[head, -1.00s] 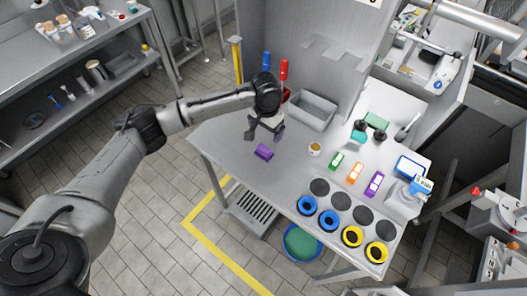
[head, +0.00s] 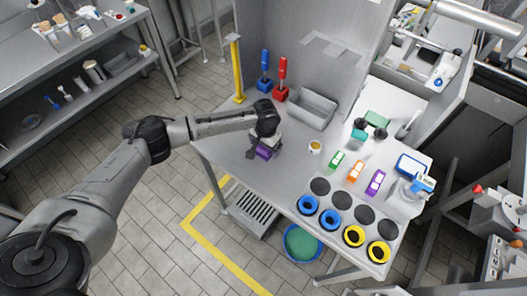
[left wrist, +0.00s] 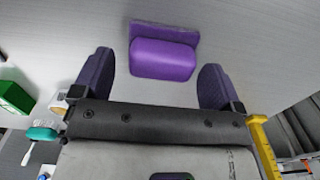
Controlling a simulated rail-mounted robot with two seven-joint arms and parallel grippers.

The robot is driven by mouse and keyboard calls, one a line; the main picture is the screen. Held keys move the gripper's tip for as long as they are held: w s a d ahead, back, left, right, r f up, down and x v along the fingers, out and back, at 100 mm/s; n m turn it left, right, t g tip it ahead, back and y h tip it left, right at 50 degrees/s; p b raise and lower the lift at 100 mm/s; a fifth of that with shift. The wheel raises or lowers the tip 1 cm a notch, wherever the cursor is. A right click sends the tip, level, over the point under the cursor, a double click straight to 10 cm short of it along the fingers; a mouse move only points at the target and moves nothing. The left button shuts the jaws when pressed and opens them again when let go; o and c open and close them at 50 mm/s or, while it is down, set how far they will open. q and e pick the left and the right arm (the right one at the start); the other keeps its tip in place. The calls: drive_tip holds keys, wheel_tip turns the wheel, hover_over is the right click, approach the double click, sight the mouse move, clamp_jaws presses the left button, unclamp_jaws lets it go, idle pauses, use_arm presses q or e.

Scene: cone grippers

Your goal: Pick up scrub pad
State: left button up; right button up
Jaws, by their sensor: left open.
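A purple block with a raised, rounded grip, which looks like the scrub pad (head: 263,153), lies on the steel table (head: 225,148). In the head view my left gripper (head: 264,149) is over it and partly hides it. In the left wrist view the pad (left wrist: 163,57) lies between the two open purple-tipped fingers of the left gripper (left wrist: 156,82), slightly beyond the tips. There is a gap on both sides and no visible contact. My right gripper is in neither view.
A small yellow-and-white cup (head: 315,147) stands right of the pad. Green, orange and purple blocks (head: 356,171) lie farther right. A grey bin (head: 312,110), a red-based tool (head: 281,82) and a yellow post (head: 237,70) stand behind. The table's front left is clear.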

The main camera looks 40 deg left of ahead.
use_arm(q)
drive_tip(key=shift+f, duration=0.3)
drive_tip(key=c, duration=1)
drive_tip(key=shift+r, duration=0.1)
drive_tip(key=shift+r, duration=0.55)
drive_tip(key=r, duration=0.1)
drive_tip(key=d+r, duration=0.1)
drive_tip(key=r, duration=0.1)
drive_tip(key=shift+w+r+p, duration=0.15)
drive_tip(key=shift+r+p, duration=0.05)
drive_tip(key=shift+p, duration=0.15)
drive_tip(key=w+d+r, duration=0.3)
drive_tip(key=d+r, duration=0.3)
drive_tip(key=d, duration=0.4)
drive_tip(key=shift+d+r, duration=0.15)
drive_tip(key=shift+r, duration=0.05)
